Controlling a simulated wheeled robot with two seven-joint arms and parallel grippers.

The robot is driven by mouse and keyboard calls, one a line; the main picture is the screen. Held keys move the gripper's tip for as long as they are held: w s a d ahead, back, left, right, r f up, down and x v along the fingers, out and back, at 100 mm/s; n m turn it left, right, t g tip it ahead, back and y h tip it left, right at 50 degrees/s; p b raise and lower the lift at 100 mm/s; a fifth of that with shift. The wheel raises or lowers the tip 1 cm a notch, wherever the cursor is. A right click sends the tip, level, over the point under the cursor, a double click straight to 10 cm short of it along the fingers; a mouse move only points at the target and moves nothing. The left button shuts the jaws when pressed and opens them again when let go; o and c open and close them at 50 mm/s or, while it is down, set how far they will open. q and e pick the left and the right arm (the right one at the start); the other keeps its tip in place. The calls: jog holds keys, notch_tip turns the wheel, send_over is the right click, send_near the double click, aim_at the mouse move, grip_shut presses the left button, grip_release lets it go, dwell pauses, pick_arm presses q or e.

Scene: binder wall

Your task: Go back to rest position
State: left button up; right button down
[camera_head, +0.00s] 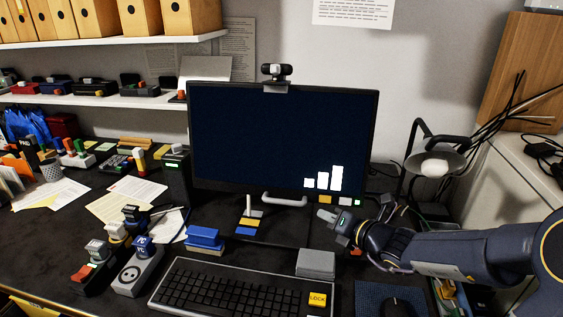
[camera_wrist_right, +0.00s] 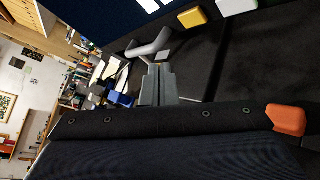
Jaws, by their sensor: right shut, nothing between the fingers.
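My right gripper (camera_head: 328,216) is in the head view, right of the middle, in front of the monitor's lower right part and above the desk behind the keyboard. Its fingers are closed together and hold nothing. In the right wrist view the closed fingers (camera_wrist_right: 158,84) point toward the monitor's stand. My right arm reaches in from the right edge of the head view. My left gripper does not show in either view.
The monitor (camera_head: 280,135) stands close behind my right gripper. A keyboard (camera_head: 235,288), a grey box (camera_head: 315,263) and a mouse (camera_head: 398,306) lie in front. A desk lamp (camera_head: 436,165) and cables are at the right.

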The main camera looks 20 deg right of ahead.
jog(key=s+a+r+n+g+y, duration=0.25)
jog(key=s+a+n, duration=0.25)
jog(key=s+n, duration=0.45)
jog(key=s+a+r+n+g+y, duration=0.25)
jog(key=s+a+n, duration=0.35)
jog(key=n, duration=0.7)
jog(key=s+d+f+n+g+h, duration=0.2)
jog(key=s+f+n+h, duration=0.1)
jog(key=s+n, duration=0.4)
jog(key=s+d+f+n+g+h, duration=0.1)
jog(key=s+d+f+n+h, duration=0.3)
jog(key=n, duration=0.5)
notch_tip(320, 180, up, 13)
jog(key=s+p, duration=0.1)
jog(key=p, duration=1.2)
jog(key=shift+s+a, duration=0.35)
jog(key=shift+s, duration=0.05)
jog(key=shift+n, duration=0.25)
jog(key=shift+a+y, duration=0.1)
jog(key=shift+y, duration=0.2)
